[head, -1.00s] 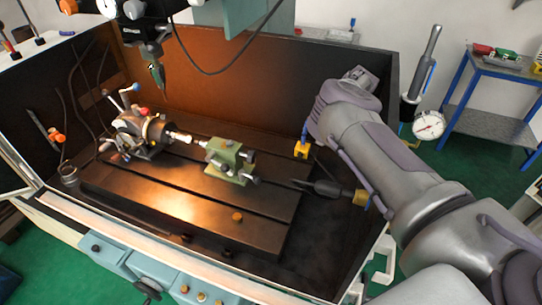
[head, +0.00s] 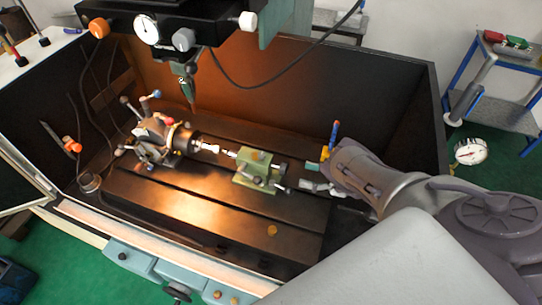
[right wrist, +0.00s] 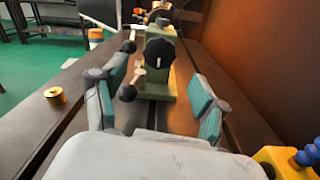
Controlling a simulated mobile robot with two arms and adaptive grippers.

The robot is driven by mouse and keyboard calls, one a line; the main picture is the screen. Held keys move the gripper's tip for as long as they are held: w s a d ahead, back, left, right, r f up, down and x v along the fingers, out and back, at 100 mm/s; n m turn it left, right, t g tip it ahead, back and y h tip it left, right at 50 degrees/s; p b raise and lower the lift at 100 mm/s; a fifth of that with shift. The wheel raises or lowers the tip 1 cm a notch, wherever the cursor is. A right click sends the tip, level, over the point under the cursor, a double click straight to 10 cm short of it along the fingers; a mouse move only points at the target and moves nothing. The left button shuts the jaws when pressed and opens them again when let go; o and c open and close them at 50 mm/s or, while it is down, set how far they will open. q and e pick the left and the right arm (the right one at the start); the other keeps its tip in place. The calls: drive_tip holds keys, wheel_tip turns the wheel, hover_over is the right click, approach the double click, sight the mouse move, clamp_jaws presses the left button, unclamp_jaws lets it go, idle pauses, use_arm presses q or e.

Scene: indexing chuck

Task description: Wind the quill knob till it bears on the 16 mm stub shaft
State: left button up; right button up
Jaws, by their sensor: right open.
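The green tailstock (head: 258,168) stands on the slotted table. Its black quill knob (right wrist: 159,52) faces me in the right wrist view. The stub shaft (head: 207,147) sticks out of the indexing chuck (head: 180,138) toward the tailstock. The quill tip (head: 230,153) points at the shaft's end; a small gap seems to show between them. My right gripper (head: 314,177) is right of the tailstock, behind the knob end. In the right wrist view its teal-padded fingers (right wrist: 155,98) are spread wide, empty, with the knob ahead between and beyond them. My left gripper is not in view.
A brass piece (head: 272,230) lies on the table's front part. A yellow block with a blue handle (right wrist: 293,160) is close on the right in the wrist view. The machine head (head: 165,22) hangs above. Dark enclosure walls (head: 330,95) stand behind.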

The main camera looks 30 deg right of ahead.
sight(287, 169)
drive_tip(key=b+x, duration=0.3)
drive_tip(key=x, duration=0.1)
drive_tip(key=shift+a, duration=0.25)
drive_tip(key=shift+b+x, duration=0.7)
drive_tip(key=shift+x, duration=0.35)
drive_tip(key=shift+w, duration=0.2)
drive_tip(key=shift+s+r, duration=0.1)
drive_tip(key=shift+r, duration=0.05)
drive_tip(key=c, duration=1.1)
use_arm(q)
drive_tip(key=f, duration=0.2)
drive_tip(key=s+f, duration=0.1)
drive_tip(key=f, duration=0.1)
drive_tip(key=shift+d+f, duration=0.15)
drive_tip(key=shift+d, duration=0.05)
use_arm(e)
drive_tip(key=shift+c, duration=0.2)
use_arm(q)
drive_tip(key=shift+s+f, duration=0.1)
use_arm(e)
drive_tip(key=shift+m, duration=0.4)
